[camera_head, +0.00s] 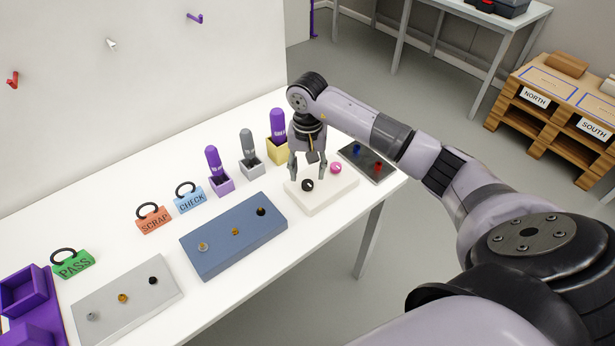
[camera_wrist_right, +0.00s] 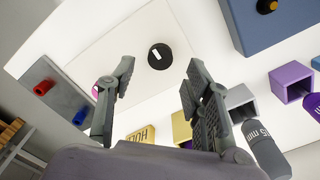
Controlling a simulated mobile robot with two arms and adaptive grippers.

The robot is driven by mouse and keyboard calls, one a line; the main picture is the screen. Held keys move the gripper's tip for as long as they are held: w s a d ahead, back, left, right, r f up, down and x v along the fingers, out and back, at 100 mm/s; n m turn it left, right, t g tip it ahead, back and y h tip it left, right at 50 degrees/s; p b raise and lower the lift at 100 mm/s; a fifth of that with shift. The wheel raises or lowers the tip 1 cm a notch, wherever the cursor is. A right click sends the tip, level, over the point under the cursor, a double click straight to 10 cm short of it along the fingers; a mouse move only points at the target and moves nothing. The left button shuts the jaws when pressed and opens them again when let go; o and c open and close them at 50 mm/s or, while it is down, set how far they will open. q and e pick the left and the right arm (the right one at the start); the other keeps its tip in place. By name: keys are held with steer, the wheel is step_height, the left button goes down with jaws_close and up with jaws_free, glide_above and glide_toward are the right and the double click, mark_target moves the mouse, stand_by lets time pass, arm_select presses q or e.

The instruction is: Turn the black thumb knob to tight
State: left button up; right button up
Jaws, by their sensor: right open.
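The black thumb knob (camera_head: 308,185) stands on a white block (camera_head: 322,199) beside a pink knob (camera_head: 335,168). In the right wrist view the black knob (camera_wrist_right: 159,56) shows a short white mark on its top. My right gripper (camera_head: 307,177) points down over the white block with its fingers apart. In the right wrist view the open fingers (camera_wrist_right: 160,72) lie to either side of the black knob's line, with the knob just beyond the tips; I see no contact. The pink knob is mostly hidden behind a finger there. My left gripper is not in view.
A grey plate with blue and red knobs (camera_head: 367,163) is right of the white block. Purple and grey upright handles in holders (camera_head: 250,168) stand behind, left. The table's front edge is close.

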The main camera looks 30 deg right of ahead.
mark_target(307, 183)
steer(key=shift+f, duration=2.1)
steer(key=shift+c, duration=0.2)
jaws_close()
